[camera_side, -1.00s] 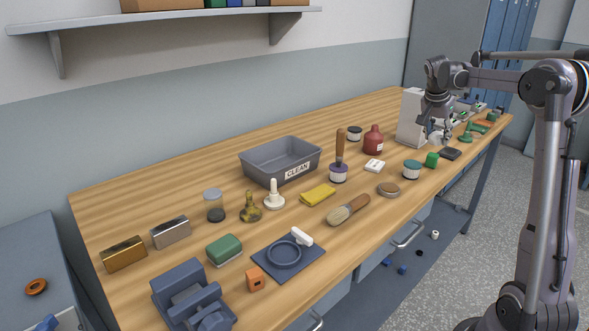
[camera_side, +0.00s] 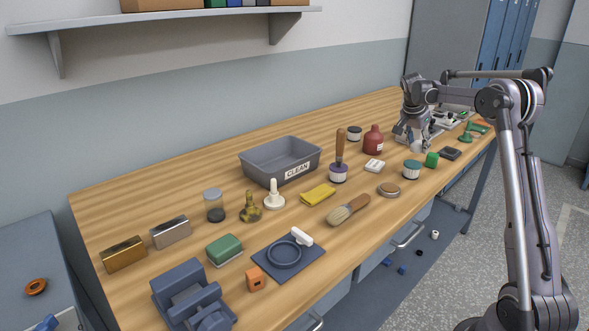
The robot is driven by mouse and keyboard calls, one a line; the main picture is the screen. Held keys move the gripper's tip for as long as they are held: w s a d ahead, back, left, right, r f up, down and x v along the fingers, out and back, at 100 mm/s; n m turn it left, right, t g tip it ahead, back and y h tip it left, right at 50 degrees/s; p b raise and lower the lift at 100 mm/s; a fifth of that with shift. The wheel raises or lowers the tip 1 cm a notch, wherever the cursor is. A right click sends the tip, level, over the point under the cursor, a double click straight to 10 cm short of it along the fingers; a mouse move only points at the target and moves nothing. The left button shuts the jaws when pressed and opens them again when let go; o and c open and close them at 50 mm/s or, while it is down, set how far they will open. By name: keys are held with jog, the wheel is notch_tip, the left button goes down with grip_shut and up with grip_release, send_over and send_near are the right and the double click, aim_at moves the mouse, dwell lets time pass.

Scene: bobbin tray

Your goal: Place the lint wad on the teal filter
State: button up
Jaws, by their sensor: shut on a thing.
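The teal filter (camera_side: 412,170) is a short white cylinder with a dark teal top, standing upright on the bench right of centre. My gripper (camera_side: 416,142) is above the bench, behind the teal filter and a little higher in the picture. It is shut on a small pale lump (camera_side: 416,147), which looks like the lint wad. The lump is apart from the filter. The fingers are small here and hide part of it.
A green block (camera_side: 431,160) and a dark flat box (camera_side: 450,154) stand right of the filter. The grey CLEAN tray (camera_side: 270,164) is farther left.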

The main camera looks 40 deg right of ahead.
aim_at(414, 152)
jog(key=shift+w+f, duration=0.35)
jog(key=shift+f, duration=1.85)
jog(key=shift+f, duration=0.1)
jog(key=o, duration=0.7)
jog(key=shift+o, duration=0.2)
